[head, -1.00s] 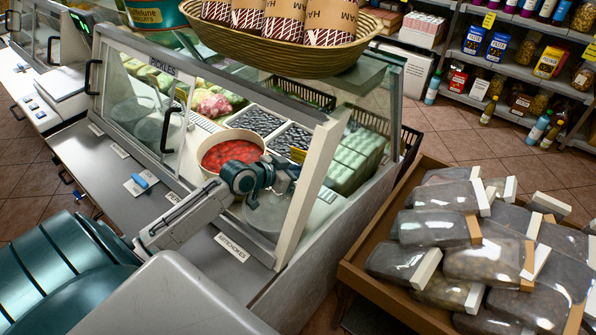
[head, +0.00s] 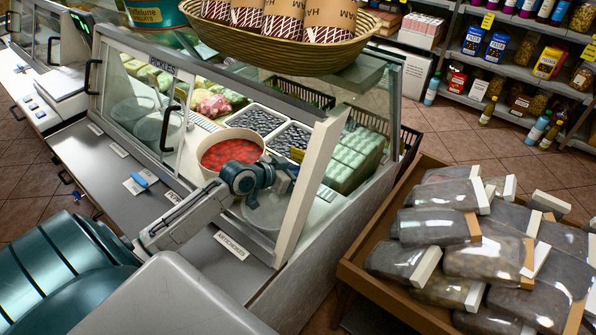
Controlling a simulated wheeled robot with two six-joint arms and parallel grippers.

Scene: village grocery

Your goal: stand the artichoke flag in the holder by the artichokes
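A white card reading ARTICHOKES (head: 231,246) lies on the counter ledge, in front of the right end of the glass display case. I cannot make out the artichoke flag or its holder. An arm, which I take as my left, crosses the ledge and reaches into the right end of the case. Its blue-grey wrist is in front of a bowl of red food (head: 232,152). The fingertips are not clear, so I cannot tell whether this gripper is open or holds anything. The wrist hides part of the case floor. My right gripper is not in view.
A slanted white post (head: 307,190) stands close right of the wrist. Dark-filled trays (head: 256,122) and green food (head: 352,163) lie farther inside. A basket (head: 285,50) is above the case. A wooden bin (head: 392,300) of bagged goods stands right. Other cards (head: 140,182) lie leftward.

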